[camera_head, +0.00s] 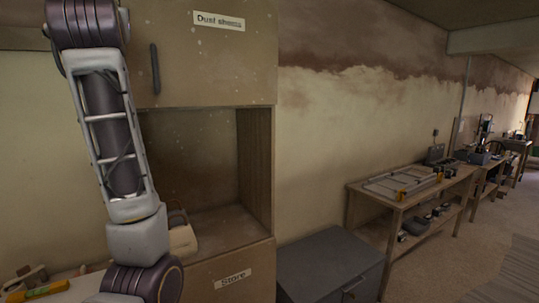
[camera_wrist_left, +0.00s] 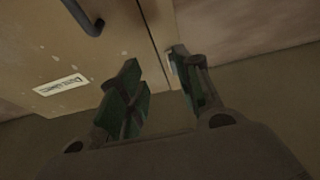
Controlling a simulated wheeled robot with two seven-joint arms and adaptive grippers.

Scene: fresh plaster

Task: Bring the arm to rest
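My left arm (camera_head: 112,140) stands upright at the left of the head view, in front of the wooden cabinet (camera_head: 262,170). Its gripper is outside that view. In the left wrist view my left gripper (camera_wrist_left: 157,68) has its two green-padded fingers apart, with nothing between them. The cabinet's side edge shows behind the fingers. The cabinet's upper door (camera_head: 210,60), labelled "Dust sheets", is at the left of the wrist view and looks closed in the head view. My right gripper is in neither view.
The cabinet's open middle shelf (camera_head: 215,222) holds a tan object (camera_head: 183,240), partly hidden by my arm. A grey chest (camera_head: 325,265) stands right of the cabinet. A workbench (camera_head: 400,197) with tools lines the wall. Open floor (camera_head: 460,245) lies at the right.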

